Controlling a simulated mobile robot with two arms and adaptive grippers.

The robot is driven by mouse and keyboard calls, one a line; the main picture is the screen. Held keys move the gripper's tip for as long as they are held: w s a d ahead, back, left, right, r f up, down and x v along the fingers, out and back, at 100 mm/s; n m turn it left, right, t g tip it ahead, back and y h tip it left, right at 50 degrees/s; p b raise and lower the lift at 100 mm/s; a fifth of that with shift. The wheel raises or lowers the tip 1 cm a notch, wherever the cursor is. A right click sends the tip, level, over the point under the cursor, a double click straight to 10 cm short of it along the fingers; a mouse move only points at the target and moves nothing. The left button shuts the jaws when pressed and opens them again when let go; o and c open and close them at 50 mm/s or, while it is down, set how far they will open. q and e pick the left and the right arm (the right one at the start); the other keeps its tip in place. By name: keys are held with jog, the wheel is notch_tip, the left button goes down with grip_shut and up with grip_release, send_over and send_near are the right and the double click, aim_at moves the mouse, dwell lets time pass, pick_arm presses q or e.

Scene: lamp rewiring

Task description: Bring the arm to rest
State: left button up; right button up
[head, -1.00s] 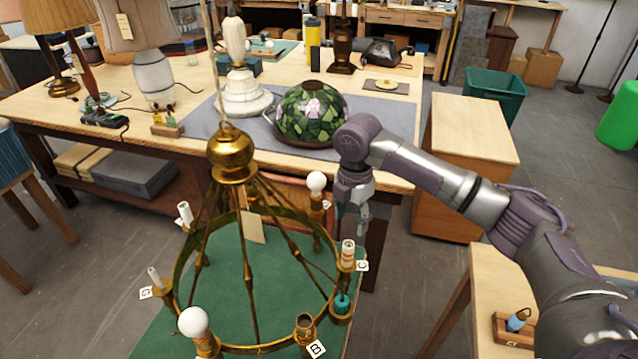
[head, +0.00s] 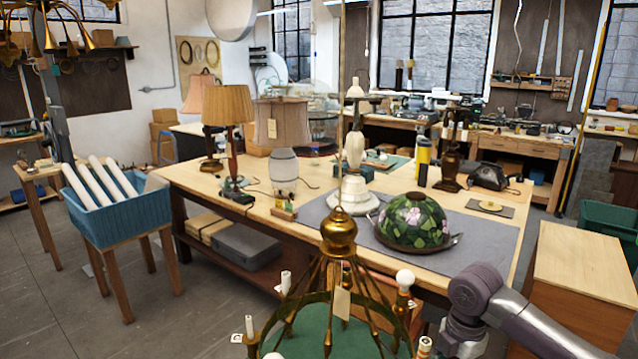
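My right arm comes in from the lower right of the head view. Its wrist bends down beside the brass chandelier (head: 339,232), and the top of my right gripper (head: 460,345) shows at the bottom edge. The fingertips are cut off by the frame, so I cannot tell whether they are open or hold anything. The gripper is to the right of the chandelier's white round bulb (head: 405,280), with a gap in the picture. The lower part of the chandelier is outside the frame. My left gripper is not in view.
The large workbench (head: 262,227) holds a stained-glass shade (head: 413,222), a white lamp base (head: 353,196) and shaded lamps. A wooden cabinet (head: 580,262) stands right, near my arm. A blue basket (head: 118,215) with white tubes is left. The floor at lower left is clear.

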jog(key=s+a+f+m+t+y, duration=0.25)
jog(key=s+a+f+m, duration=0.45)
jog(key=s+a+f, duration=0.55)
jog(key=s+d+r+m+t+h, duration=0.1)
jog(key=s+d+m, duration=0.2)
jog(key=s+m, duration=0.45)
jog(key=s+d+m+h, duration=0.1)
jog(key=s+d+m, duration=0.3)
jog(key=s+m, duration=0.3)
notch_tip(320, 180, down, 30)
jog(key=s+n+g+b, duration=0.1)
jog(key=s+b, duration=0.2)
jog(key=b, duration=0.1)
pick_arm(q)
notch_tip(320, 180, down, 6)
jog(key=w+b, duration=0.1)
jog(key=b, duration=0.1)
pick_arm(e)
jog(key=s+d+f+g, duration=0.1)
jog(key=s+d+f, duration=0.2)
jog(key=s+f, duration=1.2)
notch_tip(320, 180, down, 3)
jog(key=shift+s+f, duration=0.15)
jog(key=shift+s, duration=0.25)
